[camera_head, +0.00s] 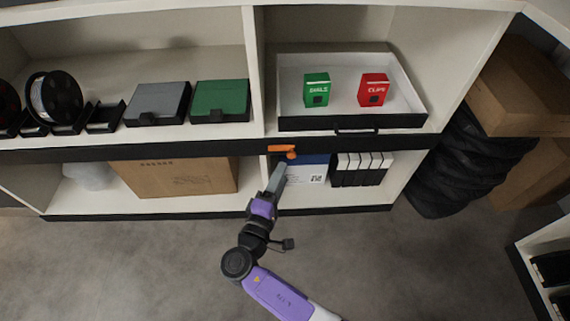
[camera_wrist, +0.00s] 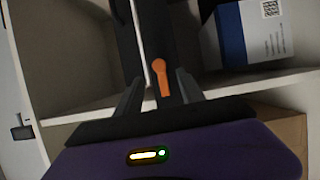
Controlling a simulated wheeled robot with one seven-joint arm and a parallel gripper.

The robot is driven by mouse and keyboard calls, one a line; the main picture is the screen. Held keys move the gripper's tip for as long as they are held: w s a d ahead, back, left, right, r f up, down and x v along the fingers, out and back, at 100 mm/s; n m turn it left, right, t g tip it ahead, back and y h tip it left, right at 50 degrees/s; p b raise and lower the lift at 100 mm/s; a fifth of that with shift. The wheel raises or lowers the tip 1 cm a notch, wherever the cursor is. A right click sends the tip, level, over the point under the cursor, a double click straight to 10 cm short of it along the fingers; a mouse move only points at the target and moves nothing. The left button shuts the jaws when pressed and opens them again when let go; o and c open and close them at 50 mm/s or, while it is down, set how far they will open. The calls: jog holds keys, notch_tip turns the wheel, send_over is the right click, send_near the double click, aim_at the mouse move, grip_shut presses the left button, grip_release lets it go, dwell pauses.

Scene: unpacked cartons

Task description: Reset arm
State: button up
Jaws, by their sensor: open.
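My gripper (camera_head: 280,172) is at the end of my purple and black arm, in front of the shelf unit's black middle edge (camera_head: 200,150). Just beyond its fingertips in the head view is a small orange handle-like piece (camera_head: 283,151) on that edge. In the wrist view the two dark fingers of my gripper (camera_wrist: 159,88) stand apart, and the orange piece (camera_wrist: 160,75) shows between them against a black strip. The fingers look open and empty. Whether they touch the orange piece I cannot tell.
Above, an open white drawer (camera_head: 418,113) holds a green box (camera_head: 316,90) and a red box (camera_head: 372,90). Below are a cardboard carton (camera_head: 180,177) and a blue-and-white box (camera_head: 308,172). Black bags (camera_head: 455,165) lie right. The grey floor (camera_head: 420,265) has free room.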

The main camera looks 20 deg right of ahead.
jog(key=shift+s+a, duration=0.35)
jog(key=shift+s, duration=0.1)
